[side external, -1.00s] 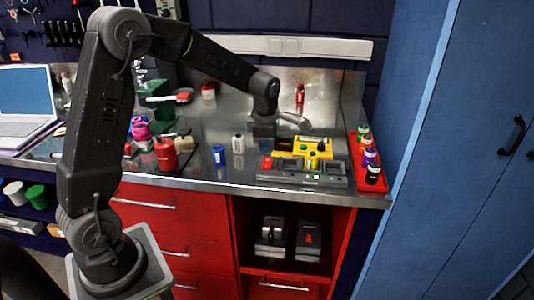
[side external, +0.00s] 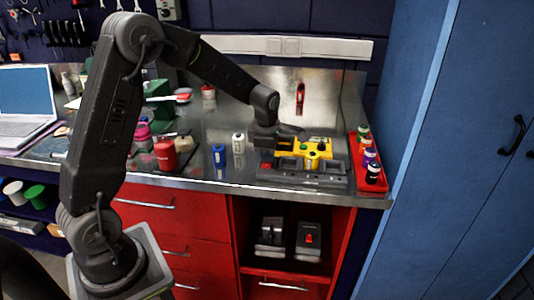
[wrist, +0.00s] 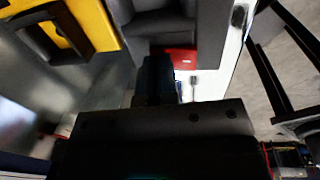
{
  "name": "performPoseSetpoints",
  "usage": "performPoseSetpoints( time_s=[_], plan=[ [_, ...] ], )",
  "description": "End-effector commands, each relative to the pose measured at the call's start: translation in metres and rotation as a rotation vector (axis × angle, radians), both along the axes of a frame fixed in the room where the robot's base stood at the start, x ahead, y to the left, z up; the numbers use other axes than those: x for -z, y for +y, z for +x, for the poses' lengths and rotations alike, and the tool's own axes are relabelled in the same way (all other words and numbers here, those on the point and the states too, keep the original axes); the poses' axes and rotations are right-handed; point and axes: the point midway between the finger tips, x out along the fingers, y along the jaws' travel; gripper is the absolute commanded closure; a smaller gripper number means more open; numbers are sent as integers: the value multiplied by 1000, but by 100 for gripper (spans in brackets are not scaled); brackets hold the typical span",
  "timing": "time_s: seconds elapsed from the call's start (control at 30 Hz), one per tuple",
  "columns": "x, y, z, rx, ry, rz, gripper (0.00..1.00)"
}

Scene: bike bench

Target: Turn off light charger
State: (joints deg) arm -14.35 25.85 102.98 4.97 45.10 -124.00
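The light charger (side external: 318,180) is a grey unit with several bays at the front edge of the bench. It also shows in the wrist view (wrist: 160,28). A red switch (side external: 265,167) sits at its left end, and in the wrist view the red patch (wrist: 180,60) is just beyond my fingertips. My gripper (side external: 266,150) points down over this left end, very close to the switch. Its fingers (wrist: 156,75) look closed together with nothing between them. I cannot tell whether they touch the switch, as they partly hide it.
A yellow unit (side external: 318,148) stands right behind the charger. A red tray (side external: 371,182) with several small bottles is at the right. Blue (side external: 219,157) and white (side external: 239,144) bottles stand left of my gripper. A red tool (side external: 300,98) is at the back wall.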

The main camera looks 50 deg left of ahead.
Motion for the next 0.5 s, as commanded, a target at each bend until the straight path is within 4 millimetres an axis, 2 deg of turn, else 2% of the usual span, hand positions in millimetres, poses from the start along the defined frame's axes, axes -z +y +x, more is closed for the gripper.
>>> performPoseSetpoints(
  time_s=[0.5],
  plan=[
    [-2, -12, -12, 1, 6, -2, 100]
  ],
)
